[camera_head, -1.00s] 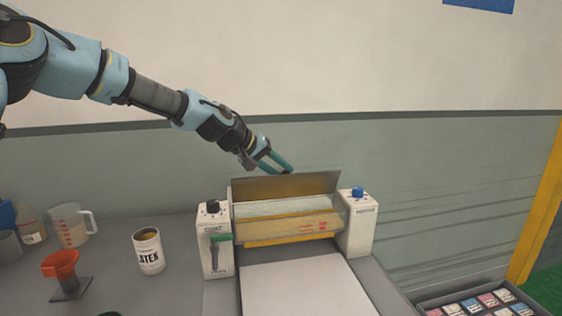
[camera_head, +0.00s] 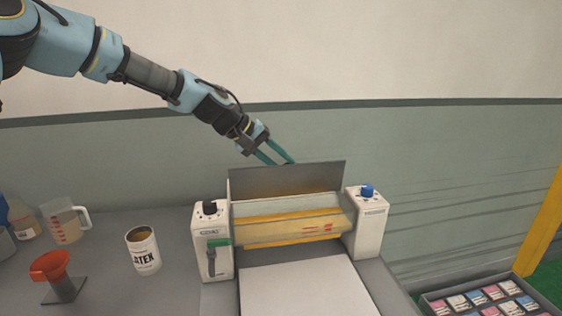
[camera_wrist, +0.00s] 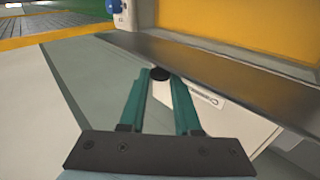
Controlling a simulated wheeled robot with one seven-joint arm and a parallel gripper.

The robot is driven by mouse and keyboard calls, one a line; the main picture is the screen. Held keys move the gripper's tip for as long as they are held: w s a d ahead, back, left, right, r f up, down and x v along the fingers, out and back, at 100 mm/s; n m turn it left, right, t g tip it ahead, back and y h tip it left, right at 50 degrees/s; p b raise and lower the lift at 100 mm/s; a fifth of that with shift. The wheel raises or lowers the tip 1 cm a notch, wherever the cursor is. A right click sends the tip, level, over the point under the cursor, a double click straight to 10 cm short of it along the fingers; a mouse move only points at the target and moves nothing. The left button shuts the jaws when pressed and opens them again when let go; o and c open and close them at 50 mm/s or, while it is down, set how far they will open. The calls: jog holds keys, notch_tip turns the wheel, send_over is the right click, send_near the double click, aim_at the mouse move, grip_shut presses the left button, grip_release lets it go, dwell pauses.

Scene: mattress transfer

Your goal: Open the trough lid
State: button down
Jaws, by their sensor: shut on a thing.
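The trough lid (camera_head: 286,179) is a flat metal plate standing raised, close to upright, along the back of the coating machine between its two white end blocks. Below it, the trough with its yellow parts (camera_head: 290,228) shows from the front. My gripper (camera_head: 284,163) reaches in from the upper left behind the lid's top edge. The fingertips are partly hidden behind the lid in the head view.
A tray of small packs (camera_head: 484,300) is lower right.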

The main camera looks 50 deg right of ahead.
jog(key=c, duration=0.6)
grip_release()
jog(key=shift+c, duration=0.2)
jog(key=b+v, duration=0.3)
jog(key=v, duration=0.7)
jog(key=shift+a+r+b, duration=0.25)
jog(key=shift+b, duration=0.15)
jog(key=shift+w, duration=0.2)
